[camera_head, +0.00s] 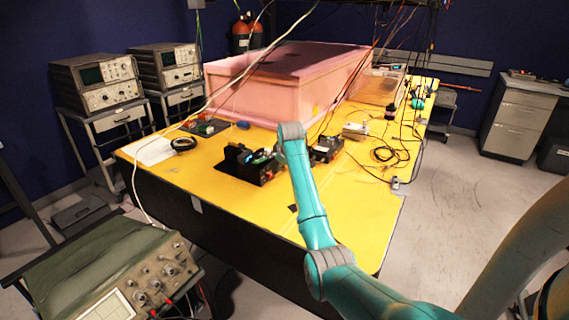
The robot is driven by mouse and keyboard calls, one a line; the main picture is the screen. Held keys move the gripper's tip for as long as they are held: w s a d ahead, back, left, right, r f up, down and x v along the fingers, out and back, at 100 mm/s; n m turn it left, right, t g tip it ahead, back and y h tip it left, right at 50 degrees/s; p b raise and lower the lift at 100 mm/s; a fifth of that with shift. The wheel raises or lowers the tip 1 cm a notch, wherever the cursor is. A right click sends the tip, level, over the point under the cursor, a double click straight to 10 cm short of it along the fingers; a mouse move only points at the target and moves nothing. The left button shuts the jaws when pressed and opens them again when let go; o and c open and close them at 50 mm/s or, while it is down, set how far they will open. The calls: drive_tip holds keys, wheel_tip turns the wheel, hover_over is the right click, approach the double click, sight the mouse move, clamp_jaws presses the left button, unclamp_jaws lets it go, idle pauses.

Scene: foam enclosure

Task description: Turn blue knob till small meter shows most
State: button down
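My teal and grey arm reaches from the lower right over the yellow table (225,205). Its far end is by a small black device (240,165) with blue and teal parts near the table's middle. I cannot clearly make out my gripper among the dark parts there, nor whether it touches anything. A small blue object (243,125) lies by the pink foam box; I cannot tell if it is a knob. Another small dark device (326,147) stands right of my arm. No knob or small meter reading can be made out for certain.
A large pink foam box (260,100) fills the table's back. Cables (390,153) loop across the right side. Oscilloscopes stand on carts at the left (100,82) and lower left (115,270). The table's front strip is mostly bare.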

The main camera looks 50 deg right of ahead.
drive_tip(key=shift+a+f+n+t+h, duration=0.15)
drive_tip(key=shift+n+t+h, duration=0.1)
drive_tip(key=shift+h, duration=0.65)
drive_tip(key=shift+a+f+n+t+h, duration=0.15)
drive_tip(key=shift+n+h, duration=0.1)
drive_tip(key=shift+h, duration=0.65)
drive_tip(key=c, duration=1)
unclamp_jaws()
drive_tip(key=shift+o, duration=0.2)
drive_tip(key=shift+r, duration=0.1)
drive_tip(key=v, duration=1.2)
drive_tip(key=shift+a+f, duration=0.2)
